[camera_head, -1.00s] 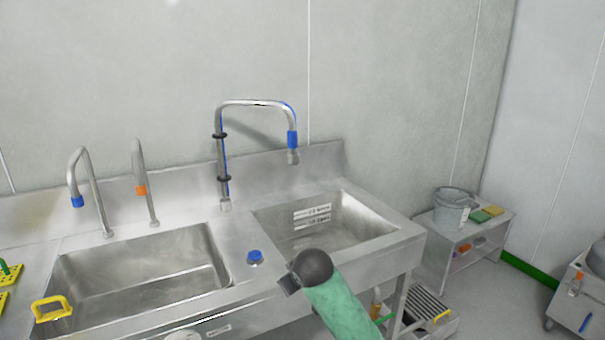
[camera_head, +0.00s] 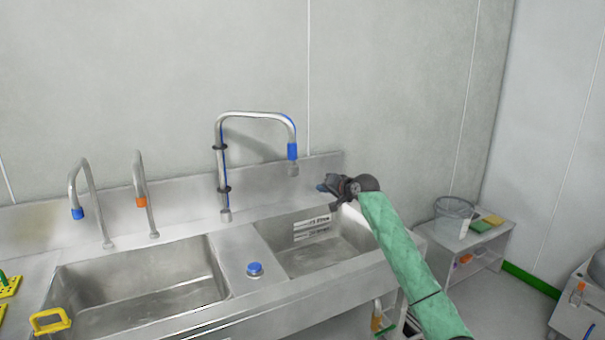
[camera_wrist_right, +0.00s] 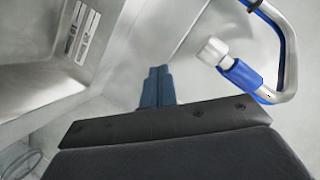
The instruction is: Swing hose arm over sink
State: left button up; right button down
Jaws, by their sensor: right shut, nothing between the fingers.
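The hose arm (camera_head: 255,114) is a tall bent steel pipe with a blue hose along it. Its blue collar and grey nozzle (camera_head: 292,160) hang at its right end, over the right sink basin (camera_head: 350,236). In the right wrist view the nozzle (camera_wrist_right: 212,52) is at upper right, apart from my fingers. My right gripper (camera_head: 322,186) is shut and empty, to the right of the nozzle and a little lower, above the back of the right basin. Its blue fingertips (camera_wrist_right: 157,82) are together in the wrist view. My left gripper is not in view.
The left basin (camera_head: 140,285) has two smaller taps (camera_head: 85,190) behind it. A blue knob (camera_head: 255,269) sits between the basins. A yellow handle (camera_head: 50,321) is at the left basin's front. A bucket (camera_head: 453,215) stands on a side shelf at right. The wall is close behind the sink.

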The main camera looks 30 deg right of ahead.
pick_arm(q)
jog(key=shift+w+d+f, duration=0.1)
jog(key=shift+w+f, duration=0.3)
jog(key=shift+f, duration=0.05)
pick_arm(e)
jog(key=r+m+t, duration=0.1)
jog(key=m, duration=0.2)
jog(key=w+d+r+m+t, duration=0.1)
jog(key=m, duration=0.2)
jog(key=w+d+r+m+t, duration=0.1)
jog(key=m, duration=0.1)
jog(key=shift+w+d+m+t, duration=0.2)
jog(key=shift+d+m+t, duration=0.05)
jog(key=shift+m+t, duration=0.15)
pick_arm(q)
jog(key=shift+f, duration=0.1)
pick_arm(e)
jog(key=shift+w+r, duration=0.1)
